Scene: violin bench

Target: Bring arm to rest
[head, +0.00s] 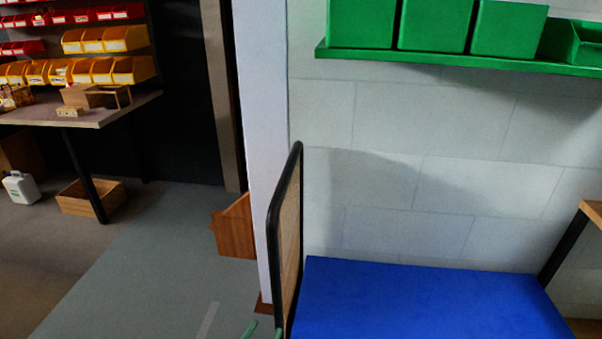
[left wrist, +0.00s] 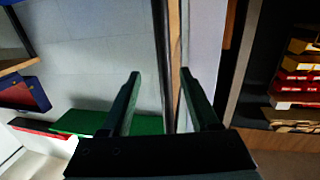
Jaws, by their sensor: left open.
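My left gripper (left wrist: 159,84) is open in the left wrist view, its two dark green fingers spread apart with nothing between them. In the head view only the green fingertips of the left gripper (head: 264,331) show at the bottom edge, in front of the foot of a black-framed panel (head: 290,230). The rest of my left arm is out of that view. My right gripper is in neither view.
A blue surface (head: 420,300) lies right of the panel against a pale block wall. A green shelf (head: 450,60) with green bins hangs above it. At the left, a workbench (head: 100,112) stands before red and yellow bins. The grey floor (head: 150,250) between is mostly clear.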

